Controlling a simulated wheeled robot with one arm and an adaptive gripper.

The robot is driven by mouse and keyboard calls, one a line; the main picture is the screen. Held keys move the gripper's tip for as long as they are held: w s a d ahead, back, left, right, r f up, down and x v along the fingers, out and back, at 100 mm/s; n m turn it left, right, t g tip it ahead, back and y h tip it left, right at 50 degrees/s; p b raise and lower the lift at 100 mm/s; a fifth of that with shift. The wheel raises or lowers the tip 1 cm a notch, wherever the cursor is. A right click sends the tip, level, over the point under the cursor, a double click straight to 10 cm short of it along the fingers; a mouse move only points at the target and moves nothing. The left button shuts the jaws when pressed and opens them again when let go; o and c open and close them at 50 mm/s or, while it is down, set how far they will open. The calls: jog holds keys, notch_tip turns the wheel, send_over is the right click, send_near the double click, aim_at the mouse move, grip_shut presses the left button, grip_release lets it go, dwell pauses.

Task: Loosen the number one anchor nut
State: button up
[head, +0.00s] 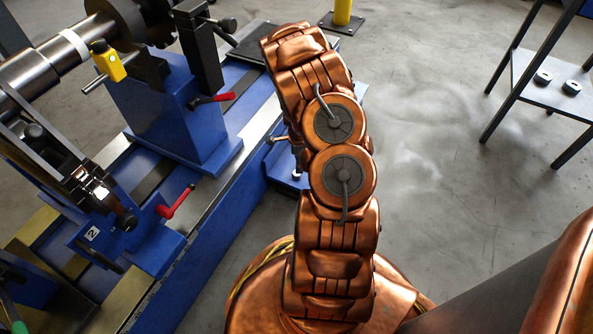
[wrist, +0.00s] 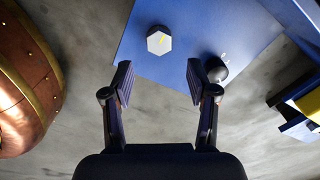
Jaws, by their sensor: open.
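My gripper (wrist: 158,85) is open and empty. Its two fingers are apart, with the nut beyond their tips and roughly between them in the picture. In the head view my arm hides the gripper and the nut.
The blue balancing machine (head: 165,115) carries a shaft (head: 35,70), red-handled levers (head: 175,202) and a label 2 (head: 92,233). A yellow post (head: 342,12) and a dark-framed table (head: 545,85) stand beyond. Grey floor is clear between.

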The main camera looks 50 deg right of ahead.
notch_tip(320, 180, down, 6)
jog(key=shift+r+b, duration=0.1)
jog(key=shift+b, duration=0.85)
grip_shut()
